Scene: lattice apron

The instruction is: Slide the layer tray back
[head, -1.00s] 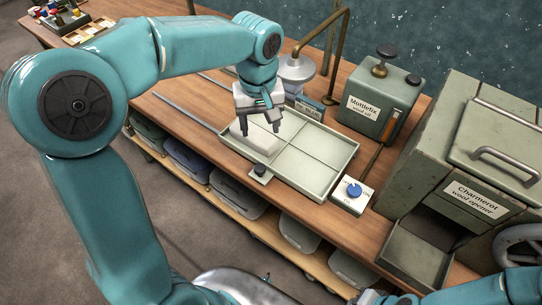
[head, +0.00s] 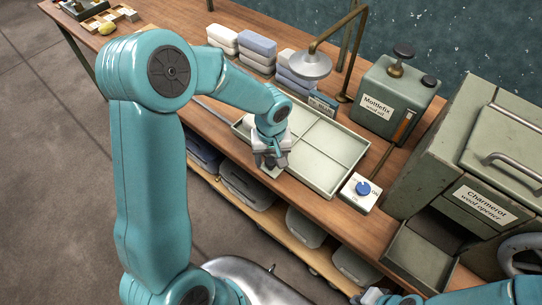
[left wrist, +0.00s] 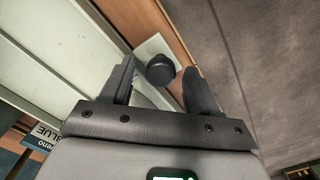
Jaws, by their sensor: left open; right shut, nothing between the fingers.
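The layer tray (head: 336,150) is a shallow pale green tray with a cross divider, lying on the wooden bench. My left gripper (head: 268,163) is low at the tray's front edge, open. In the left wrist view the tray (left wrist: 85,55) fills the left side, and a black knob (left wrist: 160,69) on a pale plate at its edge sits between the open fingers. I cannot tell if they touch it. My right gripper (head: 372,297) shows only partly at the bottom edge, shut and empty.
A switch box (head: 361,191) with a blue knob stands close to the tray's right. A shower-like head (head: 310,65) hangs behind it. Stacked slabs (head: 257,44), a green oil can (head: 392,98) and the wool opener (head: 480,205) surround it. Grey bins sit below the bench.

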